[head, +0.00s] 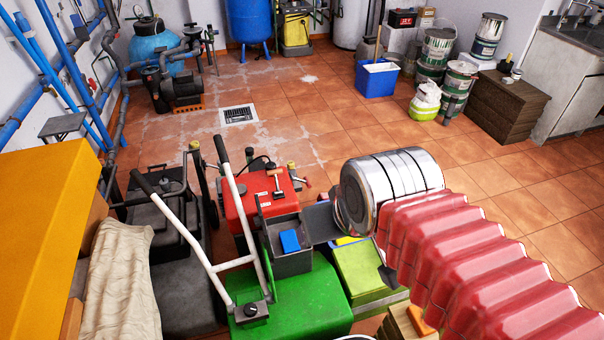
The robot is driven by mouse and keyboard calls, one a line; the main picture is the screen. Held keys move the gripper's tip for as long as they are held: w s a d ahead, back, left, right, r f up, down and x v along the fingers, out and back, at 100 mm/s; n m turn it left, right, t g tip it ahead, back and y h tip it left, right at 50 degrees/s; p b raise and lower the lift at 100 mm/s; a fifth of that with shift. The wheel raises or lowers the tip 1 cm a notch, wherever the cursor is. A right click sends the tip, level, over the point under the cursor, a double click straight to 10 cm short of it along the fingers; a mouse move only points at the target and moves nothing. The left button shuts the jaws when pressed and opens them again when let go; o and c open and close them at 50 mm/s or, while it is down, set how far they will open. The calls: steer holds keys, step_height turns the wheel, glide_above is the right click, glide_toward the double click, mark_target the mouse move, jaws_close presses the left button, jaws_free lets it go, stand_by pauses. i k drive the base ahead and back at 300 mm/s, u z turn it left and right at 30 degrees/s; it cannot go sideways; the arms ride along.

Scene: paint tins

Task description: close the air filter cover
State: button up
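A dark grey open-topped box (291,262) with a blue block (290,241) inside sits beside a red machine (262,200), above a green housing (300,310). It looks like the air filter housing. A flat dark grey plate (322,222) stands out from its right side and seems to be the cover, swung open. Its right end passes behind a shiny metal cylinder (395,190) at the end of red bellows (480,265), which look like my arm. I cannot make out my gripper's fingers. Whether anything touches the plate is hidden.
White handlebars (185,235) with black grips rise left of the box. A yellow-green box (365,272) is close on the right. An orange-yellow block (45,210) and a beige cloth (118,280) are at left. A blue bucket (377,79) stands farther back. The tiled floor behind is mostly clear.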

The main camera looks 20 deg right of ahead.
mark_target(258, 204)
steer(key=k, duration=1.35)
steer(key=u, duration=0.55)
steer(key=i, duration=1.5)
steer(key=z, duration=0.55)
